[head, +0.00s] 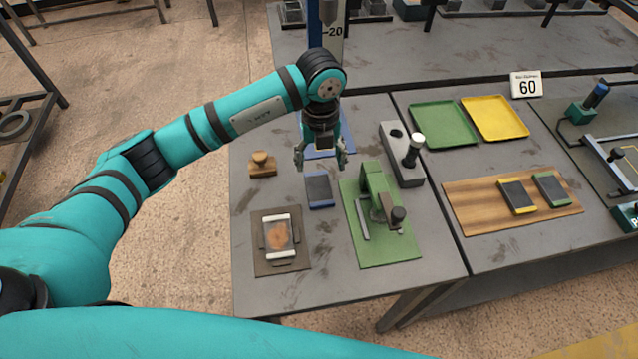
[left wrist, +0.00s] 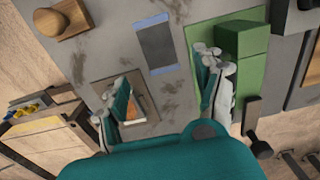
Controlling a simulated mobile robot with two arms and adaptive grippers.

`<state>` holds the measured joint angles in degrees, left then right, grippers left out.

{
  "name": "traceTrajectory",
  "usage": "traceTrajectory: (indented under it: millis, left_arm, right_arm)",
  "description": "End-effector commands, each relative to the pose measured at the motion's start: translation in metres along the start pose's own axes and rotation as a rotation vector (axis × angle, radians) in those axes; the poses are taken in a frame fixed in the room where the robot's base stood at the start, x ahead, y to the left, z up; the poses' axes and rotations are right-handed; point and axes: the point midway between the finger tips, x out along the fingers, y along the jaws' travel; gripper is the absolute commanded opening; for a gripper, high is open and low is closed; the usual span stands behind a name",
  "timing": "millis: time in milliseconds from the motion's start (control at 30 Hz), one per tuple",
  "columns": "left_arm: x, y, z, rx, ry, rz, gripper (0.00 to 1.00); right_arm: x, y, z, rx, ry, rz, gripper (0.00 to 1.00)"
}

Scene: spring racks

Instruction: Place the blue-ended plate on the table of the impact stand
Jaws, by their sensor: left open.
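The blue-ended plate (head: 320,190) lies flat on the grey bench, dark with blue ends; it also shows at the top of the left wrist view (left wrist: 157,45). My left gripper (head: 320,160) is open and empty, fingers pointing down, above the bench just behind the plate in the head view. Its two fingers (left wrist: 170,98) stand apart in the left wrist view.
Around the plate are a wooden knobbed block (head: 262,164), a brown board (head: 262,264) with a clamped piece, a green press (head: 375,185) and a grey block with a lever (head: 398,150). Green (head: 443,124) and yellow (head: 495,118) trays lie right. A blue tray (head: 346,136) is partly hidden.

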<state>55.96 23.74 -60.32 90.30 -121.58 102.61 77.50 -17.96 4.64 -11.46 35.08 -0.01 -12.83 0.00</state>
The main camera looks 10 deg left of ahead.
Motion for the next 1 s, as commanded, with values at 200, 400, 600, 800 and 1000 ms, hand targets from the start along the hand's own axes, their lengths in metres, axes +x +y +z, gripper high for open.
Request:
traceTrajectory:
  millis: [200, 400, 600, 800, 1000]
  left_arm:
    - [0.038, 0.0, -0.001, 0.0, 0.003, 0.001, 0.69]
    - [0.052, 0.0, 0.0, 0.0, 0.001, -0.001, 0.69]
    - [0.076, 0.004, 0.004, -0.001, 0.004, 0.003, 0.69]
    - [0.1, 0.003, 0.005, 0.001, 0.0, 0.0, 0.69]
    - [0.103, 0.003, 0.006, 0.001, -0.001, -0.001, 0.69]
  right_arm:
    - [-0.014, 0.001, -0.003, 0.0, 0.004, 0.001, 0.4]
    - [-0.017, 0.005, -0.026, 0.0, 0.04, 0.006, 0.4]
    - [-0.034, 0.005, -0.028, 0.0, 0.04, 0.006, 0.4]
    - [-0.038, 0.003, -0.018, 0.0, 0.025, 0.003, 0.4]
    - [-0.037, 0.003, -0.014, 0.0, 0.017, 0.003, 0.4]
